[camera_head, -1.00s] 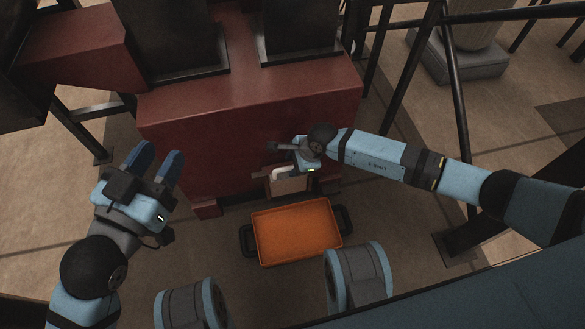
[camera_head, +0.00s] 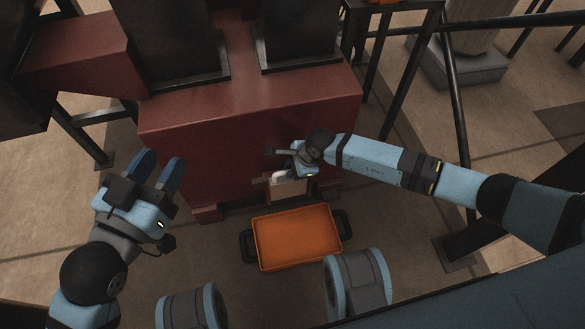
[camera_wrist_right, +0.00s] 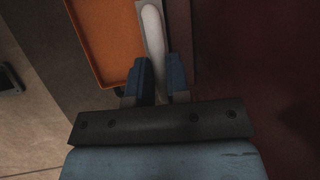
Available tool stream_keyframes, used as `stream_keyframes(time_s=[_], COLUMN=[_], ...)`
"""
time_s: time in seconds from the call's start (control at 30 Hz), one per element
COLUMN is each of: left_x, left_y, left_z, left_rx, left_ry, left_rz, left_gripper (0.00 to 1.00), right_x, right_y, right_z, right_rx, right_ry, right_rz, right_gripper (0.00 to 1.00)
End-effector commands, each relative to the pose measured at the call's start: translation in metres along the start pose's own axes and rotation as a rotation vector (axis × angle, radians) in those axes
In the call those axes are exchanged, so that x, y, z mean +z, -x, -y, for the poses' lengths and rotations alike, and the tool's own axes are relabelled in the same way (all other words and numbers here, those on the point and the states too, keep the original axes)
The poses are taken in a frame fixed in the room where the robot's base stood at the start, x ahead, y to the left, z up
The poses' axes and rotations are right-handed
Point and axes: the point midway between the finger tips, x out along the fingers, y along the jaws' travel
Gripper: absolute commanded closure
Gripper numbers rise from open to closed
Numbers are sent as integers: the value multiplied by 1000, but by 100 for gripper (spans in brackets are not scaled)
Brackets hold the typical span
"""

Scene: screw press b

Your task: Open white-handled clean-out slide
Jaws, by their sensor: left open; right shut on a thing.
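The white handle (camera_wrist_right: 153,38) of the clean-out slide shows in the right wrist view between the two blue fingers of my right gripper (camera_wrist_right: 158,80), which is shut on it. In the head view the white handle (camera_head: 281,175) sits low on the front of the red press body (camera_head: 245,115), above a brownish slide plate (camera_head: 288,188). My right gripper (camera_head: 295,170) is at it, its fingers mostly hidden by my wrist. My left gripper (camera_head: 158,172) is open and empty to the left of the press, apart from everything.
An orange tray (camera_head: 297,237) with dark side handles lies on the floor just below the slide. Dark frame posts (camera_head: 397,100) stand to the right of the press. The floor between my left gripper and the tray is clear.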

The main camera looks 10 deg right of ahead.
Motion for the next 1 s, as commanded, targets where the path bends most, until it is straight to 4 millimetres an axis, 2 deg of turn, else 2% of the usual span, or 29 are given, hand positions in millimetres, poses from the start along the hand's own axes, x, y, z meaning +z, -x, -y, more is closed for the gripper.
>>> stream_keyframes(time_s=[0.03,0.23,0.37,0.7,0.73,0.8,0.83,1.0], left_x=[-3,-16,-20,-19,-19,-19,-19,-19], left_y=[4,9,10,10,10,10,10,10], left_z=[-8,-18,-19,-20,-20,-20,-20,-20], left_rx=[-3,-9,-14,-14,-14,-14,-14,-14], left_ry=[78,186,209,212,212,212,212,211], left_rz=[43,53,38,33,33,33,33,33], left_gripper=[57,57,57,57,57,57,57,57], right_x=[9,22,26,25,25,25,25,25], right_y=[21,52,60,60,60,59,59,59], right_z=[6,13,15,15,15,15,15,14], right_rx=[-3,-2,-2,-3,-3,-2,-2,-2], right_ry=[2,2,1,1,1,1,1,1], right_rz=[1,2,2,3,3,2,2,2], right_gripper=[100,100,100,100,76,60,58,58])
